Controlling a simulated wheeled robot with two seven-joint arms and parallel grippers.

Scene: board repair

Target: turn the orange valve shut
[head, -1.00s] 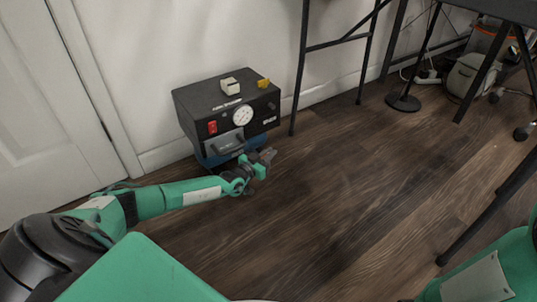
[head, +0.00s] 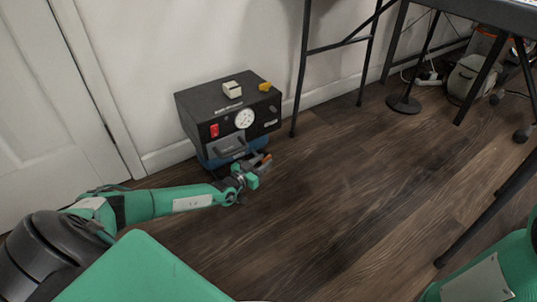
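A black box (head: 203,97) on a blue lower part stands on the floor against the wall. Its front has a white dial, a red switch and a handle. A small orange piece (head: 267,159), which looks like the valve handle, shows low at the box's front right. My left gripper (head: 260,165) is right at this orange piece, beside or around it; I cannot tell which. Its fingers are too small to tell whether they are open or shut. A yellow piece (head: 265,87) sits on the box's top right edge. My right gripper is not in view.
A white block (head: 232,89) lies on the box's top. Dark table legs (head: 301,70) stand right of the box. A white door (head: 50,120) is at the left. The wooden floor (head: 340,200) in the middle is clear.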

